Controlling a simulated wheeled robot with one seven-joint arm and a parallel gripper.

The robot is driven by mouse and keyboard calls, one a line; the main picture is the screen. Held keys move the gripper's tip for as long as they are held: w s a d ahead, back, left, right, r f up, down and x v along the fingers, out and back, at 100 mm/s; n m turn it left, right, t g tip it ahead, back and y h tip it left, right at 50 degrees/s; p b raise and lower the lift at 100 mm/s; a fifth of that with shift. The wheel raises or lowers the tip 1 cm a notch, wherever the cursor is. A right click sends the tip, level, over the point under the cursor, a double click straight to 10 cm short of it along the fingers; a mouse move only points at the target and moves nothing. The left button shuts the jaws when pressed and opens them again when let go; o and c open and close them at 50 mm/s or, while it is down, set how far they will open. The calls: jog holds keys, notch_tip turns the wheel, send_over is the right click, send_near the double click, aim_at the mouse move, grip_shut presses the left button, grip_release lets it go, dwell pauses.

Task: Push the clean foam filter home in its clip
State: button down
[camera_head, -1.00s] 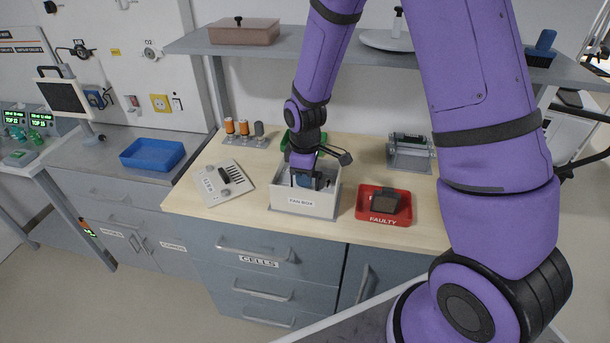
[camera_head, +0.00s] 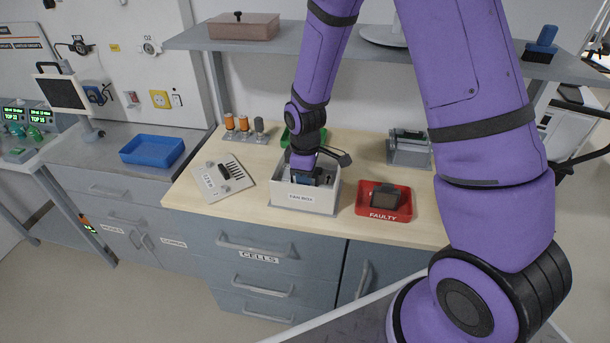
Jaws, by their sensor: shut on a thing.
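The white box labelled "FAN BOX" (camera_head: 304,200) stands on the wooden bench top, open at the top. My gripper (camera_head: 304,178) reaches down into it from above and is shut on a small piece, taken as the foam filter, which is mostly hidden by the fingers and the front wall. A bit of blue-grey shows at the fingertips. The clip is hidden inside the box, so I cannot tell how the filter sits in it.
A red tray labelled "FAULTY" (camera_head: 383,211) holding a dark block (camera_head: 384,196) stands right of the box. A pale panel (camera_head: 223,178) lies left of it. A green item (camera_head: 290,138) is behind. A shelf (camera_head: 280,43) overhangs the back. A grey fixture (camera_head: 408,149) stands back right.

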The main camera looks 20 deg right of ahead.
jog(key=shift+f, duration=0.25)
jog(key=shift+s+f, duration=0.1)
jog(key=shift+f, duration=0.05)
jog(key=shift+s+f, duration=0.25)
jog(key=shift+f, duration=0.1)
dwell(0.8)
jog(key=c, duration=1.1)
grip_release()
jog(key=shift+o, duration=0.8)
jog(key=shift+w+r, duration=0.25)
jog(key=shift+r, duration=0.55)
jog(key=shift+w+r, duration=0.1)
jog(key=shift+r, duration=2.55)
